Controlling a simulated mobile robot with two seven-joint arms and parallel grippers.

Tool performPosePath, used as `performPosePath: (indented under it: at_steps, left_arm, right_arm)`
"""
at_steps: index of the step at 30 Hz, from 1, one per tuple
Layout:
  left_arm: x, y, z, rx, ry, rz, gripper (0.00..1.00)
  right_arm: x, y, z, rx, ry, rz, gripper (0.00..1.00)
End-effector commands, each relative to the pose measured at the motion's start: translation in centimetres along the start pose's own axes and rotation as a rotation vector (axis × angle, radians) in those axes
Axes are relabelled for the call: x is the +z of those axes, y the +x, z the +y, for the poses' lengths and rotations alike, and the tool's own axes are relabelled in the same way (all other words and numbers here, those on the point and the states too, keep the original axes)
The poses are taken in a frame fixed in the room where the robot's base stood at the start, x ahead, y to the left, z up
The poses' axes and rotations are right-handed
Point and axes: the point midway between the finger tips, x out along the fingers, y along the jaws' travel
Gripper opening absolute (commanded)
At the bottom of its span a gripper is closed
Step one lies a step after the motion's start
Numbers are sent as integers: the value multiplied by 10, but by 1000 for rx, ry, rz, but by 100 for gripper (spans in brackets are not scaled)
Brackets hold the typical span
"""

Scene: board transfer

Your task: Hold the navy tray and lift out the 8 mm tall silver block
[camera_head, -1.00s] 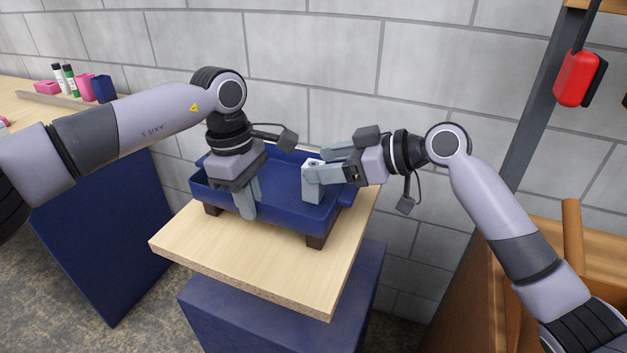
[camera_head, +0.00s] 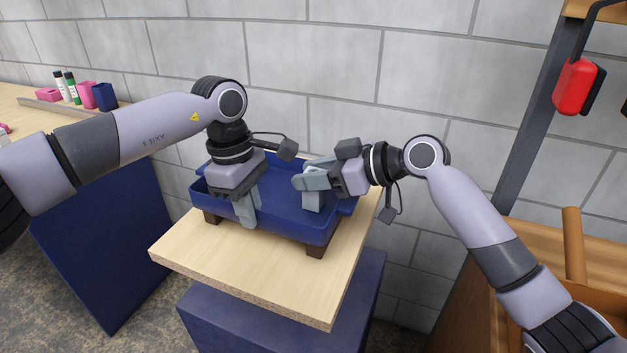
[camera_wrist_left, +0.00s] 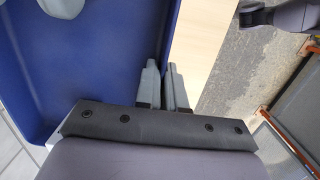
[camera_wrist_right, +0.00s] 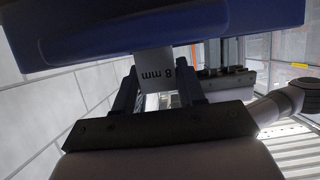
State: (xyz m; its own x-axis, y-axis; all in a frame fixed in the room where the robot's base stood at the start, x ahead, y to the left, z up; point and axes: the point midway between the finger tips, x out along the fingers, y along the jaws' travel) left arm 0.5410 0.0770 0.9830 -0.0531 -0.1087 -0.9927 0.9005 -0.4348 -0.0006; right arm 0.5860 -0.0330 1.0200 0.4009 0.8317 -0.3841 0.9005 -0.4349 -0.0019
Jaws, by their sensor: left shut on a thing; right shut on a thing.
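The navy tray (camera_head: 285,219) stands on dark feet on a wood-topped stand. My left gripper (camera_head: 247,208) points down at its front wall and is shut on that wall. In the left wrist view the fingers (camera_wrist_left: 165,88) sit either side of the tray's edge (camera_wrist_left: 168,45). The silver block (camera_head: 313,201) is upright inside the tray's right part. My right gripper (camera_head: 312,182) comes from the right and is shut on the block. In the right wrist view the block (camera_wrist_right: 157,68) shows an "8 mm" mark between the fingers. I cannot tell whether its bottom touches the tray floor.
The wood stand top (camera_head: 260,273) has free room in front of the tray. A block wall is close behind. A bench at far left holds pink and navy blocks (camera_head: 104,96) and bottles. A red thing (camera_head: 577,86) hangs at the right, above a wooden shelf.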

Motion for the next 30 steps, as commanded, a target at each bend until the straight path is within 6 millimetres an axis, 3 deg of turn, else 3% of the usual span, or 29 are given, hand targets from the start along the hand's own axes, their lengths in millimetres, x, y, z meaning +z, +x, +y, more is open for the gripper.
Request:
performPosePath:
  at_steps: [15,26,27,29,30]
  left_arm:
    - [0,-1,0,1,0,0,0]
    - [0,-1,0,1,0,0,0]
    - [0,-1,0,1,0,0,15]
    - [0,-1,0,1,0,0,35]
    - [0,0,0,1,0,0,38]
  right_arm:
    - [-84,-35,0,2,-4,5,1]
    - [-92,-38,0,1,0,3,1]
    - [-92,-38,0,1,-1,3,1]
    - [-92,-38,0,1,-1,3,1]
    - [-91,-38,0,1,-1,3,1]
